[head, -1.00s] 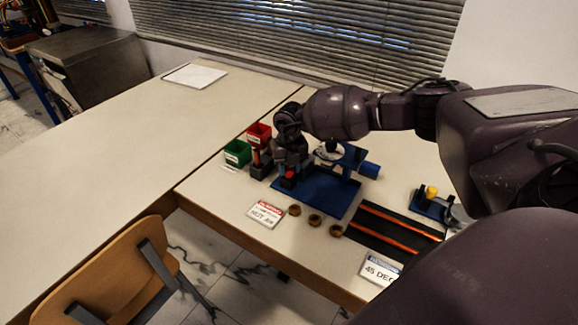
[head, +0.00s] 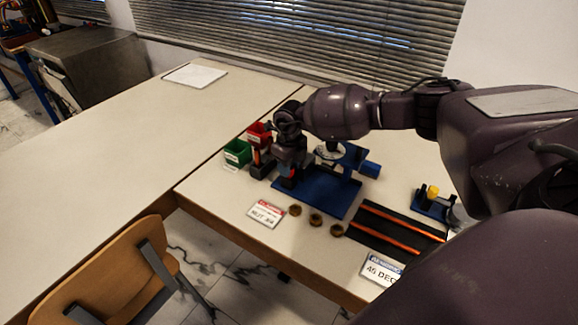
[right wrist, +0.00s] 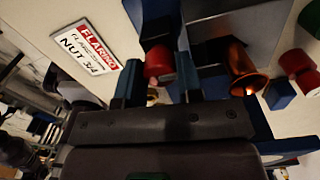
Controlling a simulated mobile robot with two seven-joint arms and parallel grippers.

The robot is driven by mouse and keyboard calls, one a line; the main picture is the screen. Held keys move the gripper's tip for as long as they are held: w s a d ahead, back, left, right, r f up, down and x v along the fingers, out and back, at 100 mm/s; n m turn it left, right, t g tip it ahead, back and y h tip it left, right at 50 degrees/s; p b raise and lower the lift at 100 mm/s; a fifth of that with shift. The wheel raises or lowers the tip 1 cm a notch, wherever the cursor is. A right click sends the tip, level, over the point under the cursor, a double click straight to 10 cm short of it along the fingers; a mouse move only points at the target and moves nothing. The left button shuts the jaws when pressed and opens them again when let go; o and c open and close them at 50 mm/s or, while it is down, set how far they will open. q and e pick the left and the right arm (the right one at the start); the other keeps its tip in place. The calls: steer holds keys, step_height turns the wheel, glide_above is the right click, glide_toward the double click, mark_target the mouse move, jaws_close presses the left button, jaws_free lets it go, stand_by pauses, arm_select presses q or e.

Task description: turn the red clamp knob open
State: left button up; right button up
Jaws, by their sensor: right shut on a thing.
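The red clamp knob (right wrist: 158,64) shows in the right wrist view between the two blue fingers of my right gripper (right wrist: 158,80). In the head view, my right gripper (head: 289,172) points down over the left end of the blue base plate (head: 322,197) of the rig. It is shut on the red knob. Only a small red part of the knob shows there; the gripper hides the rest. How far the knob is turned cannot be told. My left gripper is not in view.
A green bin (head: 236,152) and a red bin (head: 258,133) stand left of the gripper. Several brass nuts (head: 315,220) and a white sign (head: 266,214) lie in front. A black strip with orange bars (head: 395,230) lies to the right. The left table is mostly clear.

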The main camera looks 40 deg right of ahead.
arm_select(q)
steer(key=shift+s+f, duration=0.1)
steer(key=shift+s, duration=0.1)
arm_select(e)
steer(key=o, duration=0.9)
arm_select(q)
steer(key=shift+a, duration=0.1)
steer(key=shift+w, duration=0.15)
arm_select(e)
steer(key=shift+d, duration=0.1)
steer(key=shift+w+d+r, duration=0.1)
steer(key=shift+r, duration=0.4)
step_height(320, 180, up, 6)
steer(key=p, duration=0.3)
steer(key=shift+r, duration=0.25)
steer(key=shift+a+r+p, duration=0.2)
steer(key=shift+r+p, duration=0.05)
steer(key=shift+p, duration=0.1)
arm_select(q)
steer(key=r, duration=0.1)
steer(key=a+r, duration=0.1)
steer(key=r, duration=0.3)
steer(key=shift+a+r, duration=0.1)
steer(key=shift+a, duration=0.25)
